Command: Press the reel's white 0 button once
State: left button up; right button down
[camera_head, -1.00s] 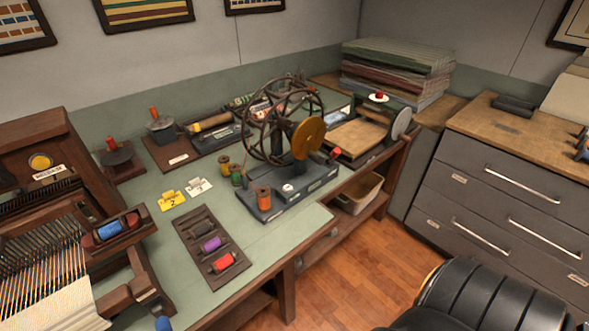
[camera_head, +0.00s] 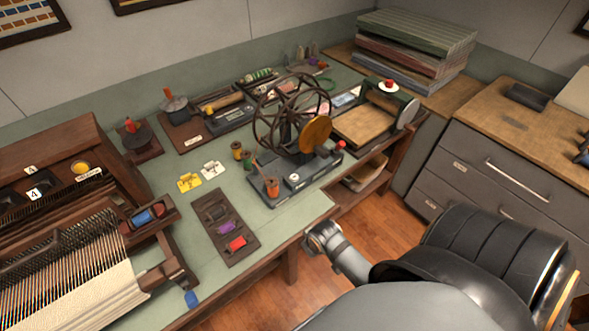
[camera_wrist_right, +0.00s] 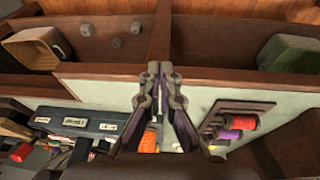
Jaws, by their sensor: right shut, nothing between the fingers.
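The reel (camera_head: 290,115) stands on the table, a dark spoked wheel with an orange-brown disc. On its dark base (camera_head: 312,180) is a small round white button (camera_head: 294,178), beside an orange spool; its marking is too small to read. My right gripper (camera_head: 322,236) is in front of the table edge, nearer to me than the reel base and apart from it. In the right wrist view its dark fingers (camera_wrist_right: 162,72) are together and empty. That view shows the base's labelled side (camera_wrist_right: 75,123) at left; I cannot make out the white button there. My left gripper is not in view.
A dark tray of coloured spools (camera_head: 222,232) lies left of the reel, with yellow and white tags behind it. A loom (camera_head: 85,265) fills the left. A press (camera_head: 365,125) stands right of the reel. An open shelf with a bin (camera_wrist_right: 35,47) lies under the table.

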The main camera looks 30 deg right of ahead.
jog(key=w+r+p, duration=0.3)
jog(key=r, duration=0.7)
notch_tip(320, 180, up, 4)
jog(key=f+m+t+y+p, duration=0.1)
jog(key=m+t+y, duration=0.1)
jog(key=m+t, duration=0.5)
send_over(296, 178)
jog(key=g, duration=0.1)
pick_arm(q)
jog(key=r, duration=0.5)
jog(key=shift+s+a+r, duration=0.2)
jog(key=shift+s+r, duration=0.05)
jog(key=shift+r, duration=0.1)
pick_arm(e)
jog(key=shift+r+m, duration=0.2)
jog(key=shift+m, duration=0.1)
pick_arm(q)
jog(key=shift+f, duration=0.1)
pick_arm(e)
jog(key=shift+f, duration=0.15)
notch_tip(296, 178, down, 8)
jog(key=b, duration=0.7)
jog(key=shift+r, duration=0.2)
pick_arm(q)
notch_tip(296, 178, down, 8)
jog(key=shift+b, duration=0.45)
pick_arm(e)
jog(key=shift+f, duration=0.5)
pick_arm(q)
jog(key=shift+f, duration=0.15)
